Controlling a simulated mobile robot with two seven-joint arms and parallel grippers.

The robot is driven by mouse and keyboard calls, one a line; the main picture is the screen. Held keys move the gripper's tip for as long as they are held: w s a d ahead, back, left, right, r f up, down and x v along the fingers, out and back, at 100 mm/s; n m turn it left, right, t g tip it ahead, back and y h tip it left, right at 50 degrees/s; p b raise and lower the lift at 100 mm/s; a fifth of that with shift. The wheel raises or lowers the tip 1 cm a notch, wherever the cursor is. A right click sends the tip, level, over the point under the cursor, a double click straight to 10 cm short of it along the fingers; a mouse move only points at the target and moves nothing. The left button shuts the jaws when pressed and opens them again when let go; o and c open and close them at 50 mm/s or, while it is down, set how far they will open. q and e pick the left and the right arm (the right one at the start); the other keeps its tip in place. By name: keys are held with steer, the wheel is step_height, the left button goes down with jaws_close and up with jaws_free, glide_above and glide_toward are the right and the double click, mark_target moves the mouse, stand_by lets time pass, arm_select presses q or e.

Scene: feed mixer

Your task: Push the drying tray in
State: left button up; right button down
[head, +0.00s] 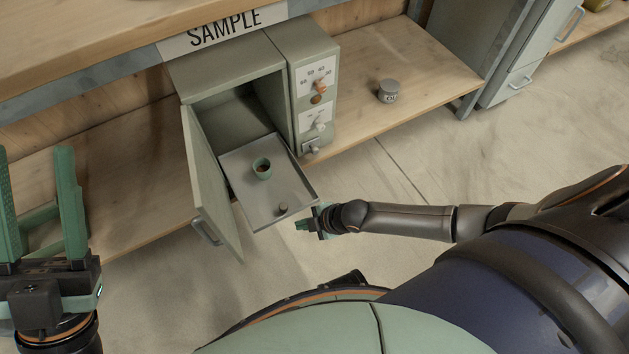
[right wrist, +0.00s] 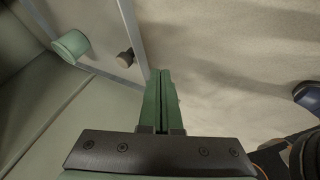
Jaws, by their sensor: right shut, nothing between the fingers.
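The drying tray (head: 257,205) is a flat grey tray slid partly out of the open grey-green drying oven (head: 225,70). A small green cup (head: 262,168) with dark contents stands on it, and a small dark knob (head: 283,209) is near its front edge. My right gripper (head: 303,225) is shut and empty, just off the tray's front right corner. In the right wrist view, the closed fingers (right wrist: 158,85) point toward the tray (right wrist: 95,25), with the knob (right wrist: 125,58) beside them; contact cannot be told. My left gripper (head: 40,180) is open and empty at the left.
The oven door (head: 212,185) is swung open on the left of the tray. A control panel (head: 318,95) with knobs is on the oven's right. A small grey jar (head: 388,91) stands on the wooden shelf (head: 420,65). The floor in front is clear.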

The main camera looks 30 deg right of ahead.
mark_target(286, 214)
steer(key=w, duration=0.1)
steer(key=w+b, duration=0.1)
steer(key=w, duration=0.1)
steer(key=w+f, duration=0.1)
steer(key=shift+w+a+b, duration=0.25)
steer(key=shift+a+b, duration=0.1)
steer(key=shift+b, duration=0.05)
arm_select(q)
step_height(286, 214, down, 3)
steer(key=shift+r+n, duration=0.15)
steer(key=shift+n, duration=0.15)
steer(key=shift+d, duration=0.15)
